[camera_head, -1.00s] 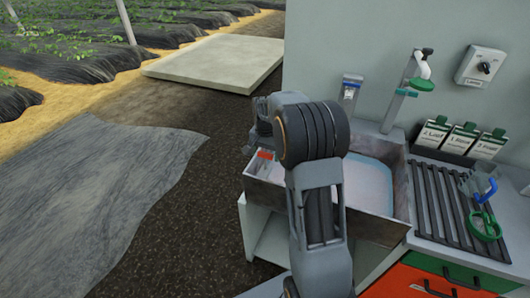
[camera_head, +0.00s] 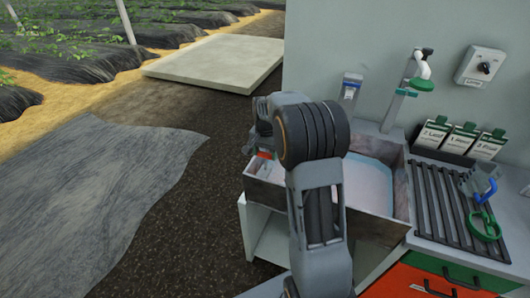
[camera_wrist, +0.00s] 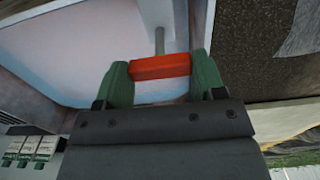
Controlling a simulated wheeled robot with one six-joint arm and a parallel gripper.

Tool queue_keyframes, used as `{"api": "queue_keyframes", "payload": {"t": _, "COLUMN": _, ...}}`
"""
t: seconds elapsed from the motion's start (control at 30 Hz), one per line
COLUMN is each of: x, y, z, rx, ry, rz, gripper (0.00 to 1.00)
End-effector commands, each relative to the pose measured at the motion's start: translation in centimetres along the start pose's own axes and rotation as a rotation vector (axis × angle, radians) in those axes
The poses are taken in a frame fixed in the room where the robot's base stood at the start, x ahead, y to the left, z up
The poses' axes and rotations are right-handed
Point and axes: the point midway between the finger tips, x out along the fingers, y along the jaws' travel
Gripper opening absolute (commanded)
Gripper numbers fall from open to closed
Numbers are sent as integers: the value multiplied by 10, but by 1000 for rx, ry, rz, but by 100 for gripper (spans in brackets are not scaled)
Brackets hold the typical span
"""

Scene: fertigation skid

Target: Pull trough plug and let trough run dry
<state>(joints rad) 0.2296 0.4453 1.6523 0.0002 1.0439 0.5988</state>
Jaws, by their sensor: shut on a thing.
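The trough (camera_head: 378,215) is a grey metal basin against the wall, partly hidden by my arm. Pale blue water (camera_head: 370,183) shows in it, and pale water also fills much of the wrist view (camera_wrist: 75,50). The plug's red handle (camera_wrist: 148,68) lies across my gripper (camera_wrist: 161,72), with a grey stem (camera_wrist: 159,40) running from it. My gripper's green fingers are shut on the handle at both ends. In the head view a bit of red handle (camera_head: 264,155) shows at the trough's left side. Whether the stem still sits in the drain is hidden.
A slatted rack (camera_head: 437,205) right of the trough holds a green ring-handled tool (camera_head: 485,225) and a blue-handled item (camera_head: 487,190). A tap (camera_head: 421,70), a switch box (camera_head: 482,66) and labelled cards (camera_head: 460,138) stand behind. Open ground lies left.

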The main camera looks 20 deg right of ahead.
Motion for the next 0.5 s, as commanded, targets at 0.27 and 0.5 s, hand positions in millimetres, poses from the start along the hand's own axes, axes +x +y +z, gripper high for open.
{"api": "queue_keyframes", "payload": {"t": 0.27, "x": -45, "y": 0, "z": 0, "rx": 0, "ry": 2, "rz": 0, "gripper": 21}}
{"api": "queue_keyframes", "payload": {"t": 0.5, "x": -47, "y": 0, "z": -1, "rx": 0, "ry": 2, "rz": 0, "gripper": 21}}
